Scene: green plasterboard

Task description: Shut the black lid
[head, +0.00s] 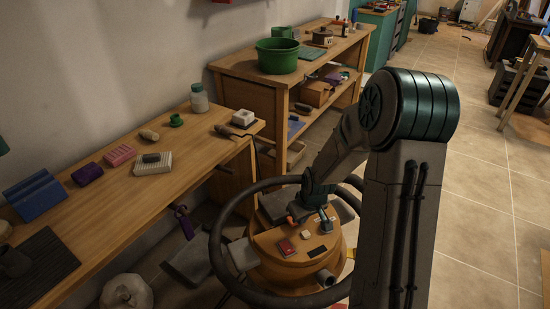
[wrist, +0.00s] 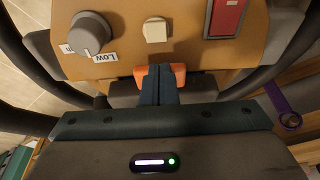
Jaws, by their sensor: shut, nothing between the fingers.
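A blue-grey upright part (head: 326,224) stands behind the rectangle.
In the wrist view a grey knob (wrist: 90,33) and a white square button (wrist: 155,30) are on the panel. A workbench (head: 130,205) is at left; open tiled floor (head: 480,200) is at right.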

